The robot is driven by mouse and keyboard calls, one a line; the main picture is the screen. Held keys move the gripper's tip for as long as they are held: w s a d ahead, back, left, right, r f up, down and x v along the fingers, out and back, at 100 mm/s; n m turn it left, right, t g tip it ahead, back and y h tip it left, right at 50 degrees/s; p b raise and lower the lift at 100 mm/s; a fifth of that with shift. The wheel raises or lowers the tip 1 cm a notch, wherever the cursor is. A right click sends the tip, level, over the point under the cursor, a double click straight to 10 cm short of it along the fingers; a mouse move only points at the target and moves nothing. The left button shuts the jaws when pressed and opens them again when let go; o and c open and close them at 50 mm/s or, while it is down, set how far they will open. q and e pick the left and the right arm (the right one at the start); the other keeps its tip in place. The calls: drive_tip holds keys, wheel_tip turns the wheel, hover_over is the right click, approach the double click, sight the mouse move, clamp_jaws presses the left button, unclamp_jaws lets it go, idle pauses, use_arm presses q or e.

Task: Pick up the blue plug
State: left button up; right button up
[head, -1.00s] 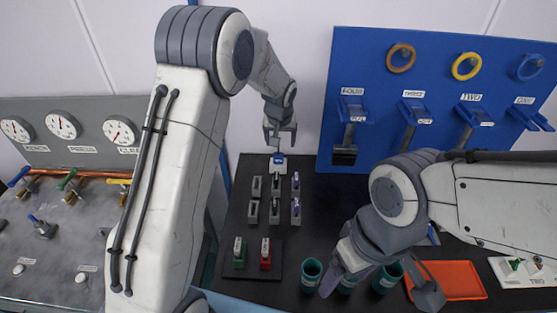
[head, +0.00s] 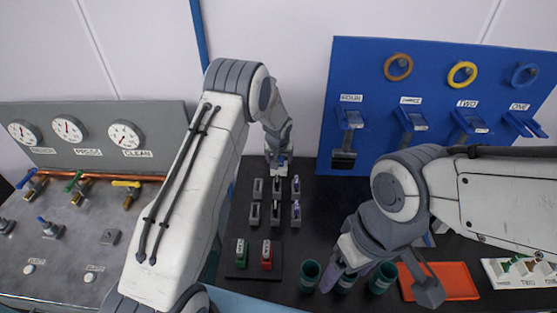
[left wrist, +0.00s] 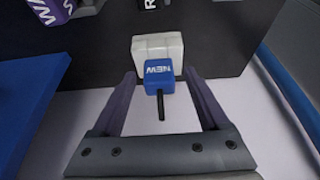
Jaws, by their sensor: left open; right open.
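The blue plug (left wrist: 158,79) lies between the open fingers of my left gripper (left wrist: 162,85) in the left wrist view. It is labelled NEW, has a dark pin, and sits against a white block (left wrist: 158,48). In the head view my left gripper (head: 278,165) is lowered at the back of the black table, and the plug is mostly hidden there. I cannot tell whether the fingers touch it. My right gripper (head: 388,285) is open over the front of the table, near the teal cups.
Several small grey holders (head: 276,186) stand just in front of my left gripper. A green block (head: 241,253) and a red block (head: 267,255) sit nearer. An orange tray (head: 450,281) lies at right. A blue tool board (head: 440,100) stands behind.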

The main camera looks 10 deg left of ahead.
use_arm(q)
clamp_jaws()
drive_tip(key=shift+r, duration=0.1)
